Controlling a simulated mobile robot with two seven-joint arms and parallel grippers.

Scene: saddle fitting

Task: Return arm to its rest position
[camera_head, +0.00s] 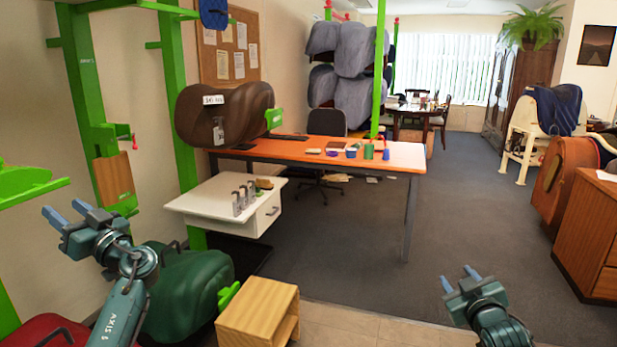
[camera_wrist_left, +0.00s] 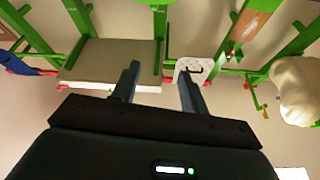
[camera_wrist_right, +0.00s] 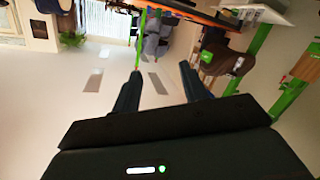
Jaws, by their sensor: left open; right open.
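My left gripper (camera_head: 70,215) is open and empty, raised at the lower left in front of the green rack. Its two blue fingers show apart in the left wrist view (camera_wrist_left: 158,88), with nothing between them. My right gripper (camera_head: 460,280) is open and empty above the floor at the lower right. Its spread fingers also show in the right wrist view (camera_wrist_right: 160,88). Both arms are raised, and neither gripper touches anything that I can see.
A green rack (camera_head: 85,75) stands at left. A dark green saddle-shaped thing (camera_head: 195,285) and a wooden stool (camera_head: 262,312) are near my left arm. A white drawer table (camera_head: 195,203) and an orange-topped table (camera_head: 290,151) with a brown saddle (camera_head: 225,112) stand beyond. Grey floor (camera_head: 345,240) is clear.

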